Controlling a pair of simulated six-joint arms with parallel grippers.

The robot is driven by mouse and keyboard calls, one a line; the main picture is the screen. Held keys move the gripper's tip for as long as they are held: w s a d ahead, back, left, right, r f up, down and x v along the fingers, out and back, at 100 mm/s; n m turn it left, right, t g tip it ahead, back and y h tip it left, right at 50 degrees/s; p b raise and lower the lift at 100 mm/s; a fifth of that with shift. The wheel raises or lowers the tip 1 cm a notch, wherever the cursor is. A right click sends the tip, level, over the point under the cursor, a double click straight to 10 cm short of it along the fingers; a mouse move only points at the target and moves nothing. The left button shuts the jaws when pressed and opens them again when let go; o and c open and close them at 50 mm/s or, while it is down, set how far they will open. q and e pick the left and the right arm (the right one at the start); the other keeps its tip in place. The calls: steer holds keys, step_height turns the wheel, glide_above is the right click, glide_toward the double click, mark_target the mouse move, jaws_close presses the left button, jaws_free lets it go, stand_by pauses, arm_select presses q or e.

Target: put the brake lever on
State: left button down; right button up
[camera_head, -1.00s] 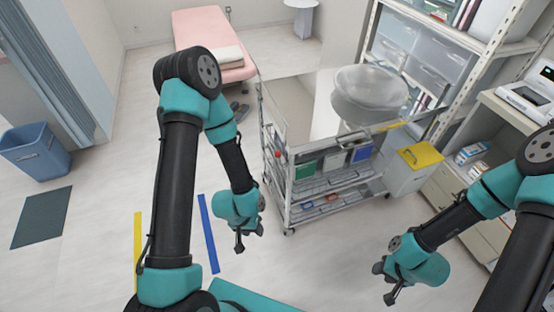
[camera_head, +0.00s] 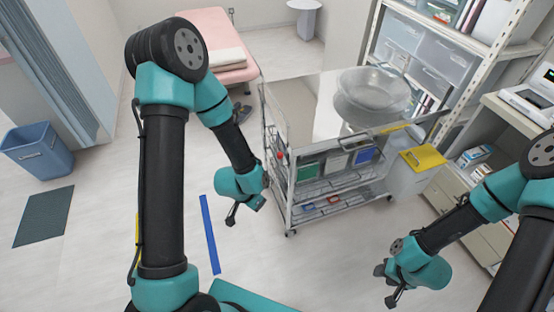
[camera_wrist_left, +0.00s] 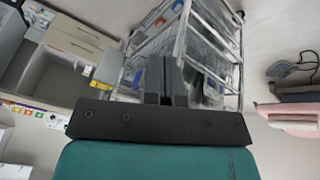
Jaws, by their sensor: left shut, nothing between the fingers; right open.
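A metal wire cart (camera_head: 288,205) on casters stands in the middle of the head view; it also shows in the left wrist view (camera_wrist_left: 181,42). A small red knob (camera_head: 281,155) is on its left side; I cannot tell whether it is the brake lever. No lever is clearly visible by the casters (camera_head: 291,232). My left gripper (camera_head: 231,217) is shut and empty, left of the cart and apart from it. Its closed fingers (camera_wrist_left: 166,80) overlap the cart in the wrist view. My right gripper (camera_head: 392,300) is open and empty over the floor, in front and right of the cart.
A clear round basin (camera_head: 372,92) stands on the cart's top. Its shelves hold green, grey and blue bins. A yellow-lidded bin (camera_head: 422,158) and shelving (camera_head: 475,40) are on the right. A pink bed (camera_head: 205,38) is behind. A blue bin (camera_head: 38,150) stands left.

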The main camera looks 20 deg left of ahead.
arm_select(q)
steer(key=w+r+m+t, duration=0.1)
steer(key=w+r+m, duration=0.2)
steer(key=r, duration=0.3)
steer(key=w+a+r+m+t, duration=0.1)
steer(key=w+r+m+t, duration=0.1)
steer(key=w+r+m, duration=0.2)
step_height(320, 180, up, 3)
steer(key=shift+w+r+m, duration=0.2)
steer(key=shift+w+m, duration=0.1)
steer(key=shift+m, duration=0.9)
steer(key=shift+f, duration=0.2)
steer(key=w+d+f, duration=0.1)
steer(key=w+f, duration=0.7)
steer(key=w, duration=0.1)
steer(key=shift+d, duration=0.4)
